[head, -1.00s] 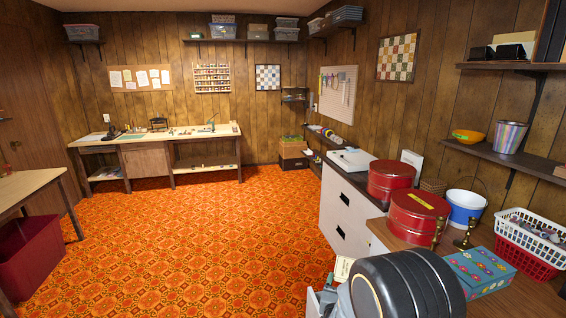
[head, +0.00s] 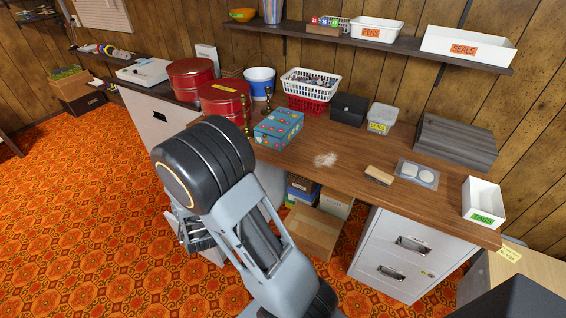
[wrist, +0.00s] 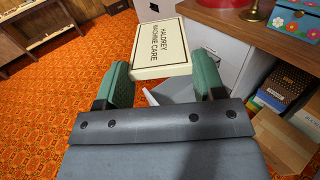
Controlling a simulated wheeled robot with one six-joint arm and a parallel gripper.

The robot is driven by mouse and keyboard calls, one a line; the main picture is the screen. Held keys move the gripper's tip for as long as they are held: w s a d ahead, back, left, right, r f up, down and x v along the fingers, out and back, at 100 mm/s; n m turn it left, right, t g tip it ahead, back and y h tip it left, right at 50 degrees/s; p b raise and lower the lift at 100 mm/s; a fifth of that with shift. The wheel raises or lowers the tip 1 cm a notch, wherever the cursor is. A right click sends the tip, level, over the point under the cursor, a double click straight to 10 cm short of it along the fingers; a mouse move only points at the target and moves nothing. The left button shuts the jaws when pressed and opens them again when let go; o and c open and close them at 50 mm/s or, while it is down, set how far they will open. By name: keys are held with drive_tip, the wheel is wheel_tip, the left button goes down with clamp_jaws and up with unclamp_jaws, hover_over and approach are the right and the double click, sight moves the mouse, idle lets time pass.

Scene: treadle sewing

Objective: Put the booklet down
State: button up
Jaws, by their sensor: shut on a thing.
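The booklet (wrist: 160,42) is cream with a dark border line and reads "HALDREY MACHINE CARE". It shows in the wrist view between the green fingertips of my gripper (wrist: 163,80), which is shut on it. The booklet is held in the air above the orange floor, in front of the cabinets. In the head view my gripper (head: 196,236) is at the lower left, partly behind my arm, and the booklet is hidden there.
The wooden desk (head: 335,178) has a clear middle with a pale patch. On it are a flowered box (head: 278,128), a wooden block (head: 379,175), a clear case (head: 417,174) and a TAGS bin (head: 483,203). Red tins (head: 224,98) stand further left. Boxes (head: 312,232) sit below the desk.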

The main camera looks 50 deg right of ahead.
drive_tip(key=w+d+f+m+g+h+b, duration=0.2)
drive_tip(key=d+f+m+h+b, duration=0.15)
drive_tip(key=d+b, duration=0.3)
drive_tip(key=w+d+f+m+g+h+b, duration=0.2)
drive_tip(key=d+f+g+h+b, duration=0.15)
drive_tip(key=d+b, duration=0.35)
drive_tip(key=d+r+m+g+h+b, duration=0.3)
drive_tip(key=d+m+g+h+b, duration=0.1)
drive_tip(key=d, duration=0.8)
drive_tip(key=m+g+b, duration=0.1)
drive_tip(key=g+b, duration=0.1)
drive_tip(key=g, duration=0.1)
drive_tip(key=shift+w+d+r+m, duration=0.15)
drive_tip(key=shift+d+r+m, duration=0.1)
drive_tip(key=shift+r+m, duration=0.1)
